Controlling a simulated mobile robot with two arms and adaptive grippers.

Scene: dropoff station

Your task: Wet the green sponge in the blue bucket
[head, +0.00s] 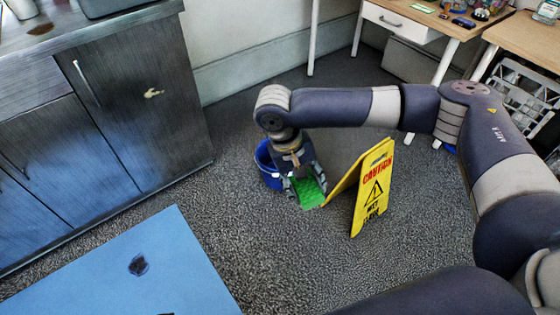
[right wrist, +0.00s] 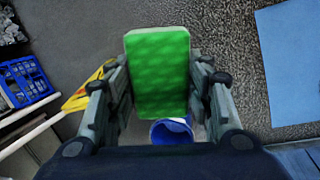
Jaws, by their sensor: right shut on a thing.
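The green sponge (head: 308,192) is held by my right gripper (head: 304,184), whose fingers are shut on its sides. In the right wrist view the sponge (right wrist: 158,75) stands between the two fingers of the right gripper (right wrist: 160,85). The blue bucket (head: 267,168) is on the floor just left of and behind the gripper in the head view, partly hidden by my right arm. The bucket (right wrist: 172,131) also shows below the sponge in the right wrist view, mostly hidden. The sponge is outside the bucket. My left gripper is not in view.
A yellow caution sign (head: 374,190) stands on the carpet close to the right of the sponge. A cabinet (head: 130,110) is at left, and a blue mat with a dark stain (head: 110,270) lies at lower left. Desks (head: 425,30) stand at the back right.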

